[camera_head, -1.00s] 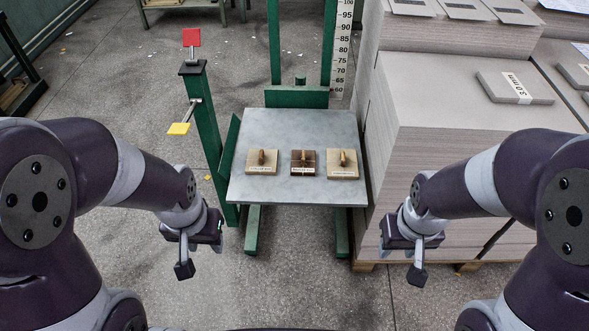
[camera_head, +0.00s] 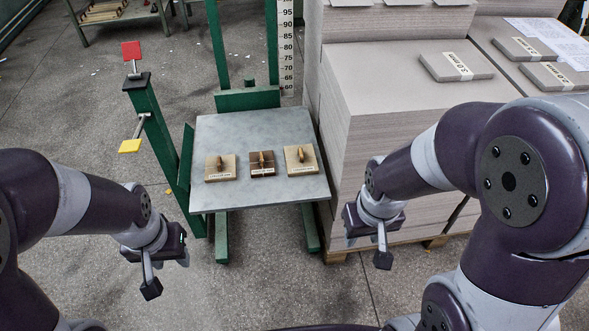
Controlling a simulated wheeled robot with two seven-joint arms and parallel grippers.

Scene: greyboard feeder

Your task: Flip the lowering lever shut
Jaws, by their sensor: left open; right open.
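A green post (camera_head: 163,150) stands at the left of the lift table. It carries a red paddle (camera_head: 131,50) on a short upright stem at its top. A yellow paddle (camera_head: 130,146) sits on a thin grey arm angled down from the post's side. No label shows which of the two is the lowering lever. My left gripper (camera_head: 151,289) is open and empty, lower in the picture than the post and apart from both paddles. My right gripper (camera_head: 382,260) is open and empty, in front of the board stack and far from the post.
The grey lift table (camera_head: 262,130) holds three wooden blocks with handles (camera_head: 262,164). A tall greyboard stack (camera_head: 410,105) on a pallet stands close at the table's right. A green mast with a height scale (camera_head: 286,45) rises behind. Floor is clear left of the post.

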